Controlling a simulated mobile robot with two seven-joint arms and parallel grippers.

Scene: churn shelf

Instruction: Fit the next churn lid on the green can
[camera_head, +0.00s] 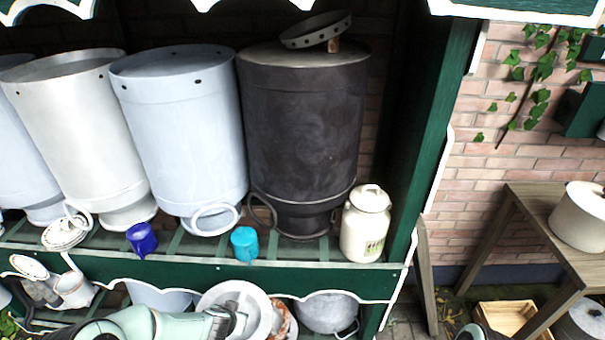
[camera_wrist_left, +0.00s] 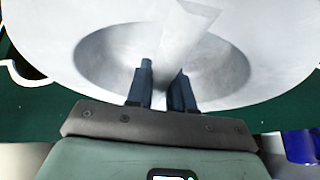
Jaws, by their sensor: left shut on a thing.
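A wide white round lid (camera_head: 262,303) with a dished middle shows at the lower centre in the head view. It fills the top of the left wrist view (camera_wrist_left: 100,28). My left gripper (camera_head: 232,318) is in front of it, and its dark fingers (camera_wrist_left: 163,88) are shut on the lid's middle part; the exact grip point is hard to see. I see no other clearly green can. My right gripper is not in view.
White pots (camera_head: 72,290) and a grey pot (camera_head: 328,312) crowd the lower level. A wooden table (camera_head: 540,225) stands right.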

